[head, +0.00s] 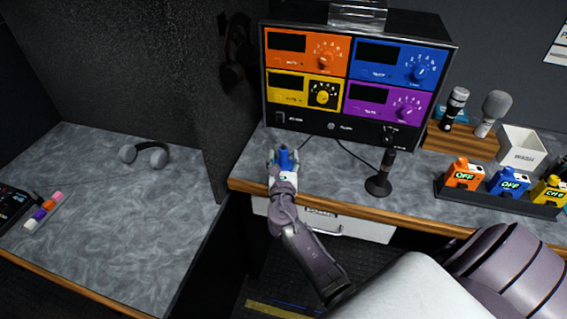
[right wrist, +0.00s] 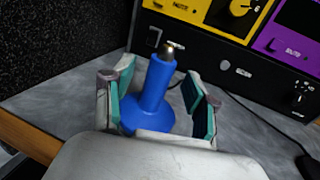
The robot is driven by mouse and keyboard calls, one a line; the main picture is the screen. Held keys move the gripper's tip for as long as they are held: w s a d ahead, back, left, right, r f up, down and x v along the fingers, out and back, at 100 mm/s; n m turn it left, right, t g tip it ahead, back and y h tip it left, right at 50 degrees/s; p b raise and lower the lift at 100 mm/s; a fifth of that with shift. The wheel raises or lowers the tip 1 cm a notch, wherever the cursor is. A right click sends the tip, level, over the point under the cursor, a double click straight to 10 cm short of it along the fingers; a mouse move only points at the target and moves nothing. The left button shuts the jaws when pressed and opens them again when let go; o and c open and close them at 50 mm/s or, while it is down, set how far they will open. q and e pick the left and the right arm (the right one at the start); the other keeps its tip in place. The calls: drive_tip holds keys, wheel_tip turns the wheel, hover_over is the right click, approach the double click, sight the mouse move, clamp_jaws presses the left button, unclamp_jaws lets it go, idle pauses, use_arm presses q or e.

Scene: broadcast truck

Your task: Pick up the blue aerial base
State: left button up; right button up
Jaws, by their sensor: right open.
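The blue aerial base (right wrist: 156,90) stands upright on the grey desk, with a round blue foot, a narrower stem and a metal tip. In the head view the blue aerial base (head: 284,157) shows at the desk's left end, in front of the coloured radio unit. My right gripper (head: 284,165) is at it. In the right wrist view my right gripper (right wrist: 158,98) is open, with one teal-padded finger on each side of the base. I see a gap between the stem and the right finger. The lower foot is partly hidden by the gripper. My left gripper is not in view.
The radio unit (head: 344,125) stands close behind the base. A black desk microphone (head: 380,180) stands to the right, with a cable on the desk. A tray (head: 500,197) of coloured packs is further right. Headphones (head: 146,154) lie on the left desk.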

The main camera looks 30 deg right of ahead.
drive_tip(key=x, duration=0.2)
drive_tip(key=shift+w+d+f, duration=0.1)
drive_tip(key=shift+w+d, duration=0.1)
drive_tip(key=shift+w, duration=0.1)
drive_tip(key=shift+s, duration=0.1)
drive_tip(key=shift+c, duration=1)
clamp_jaws()
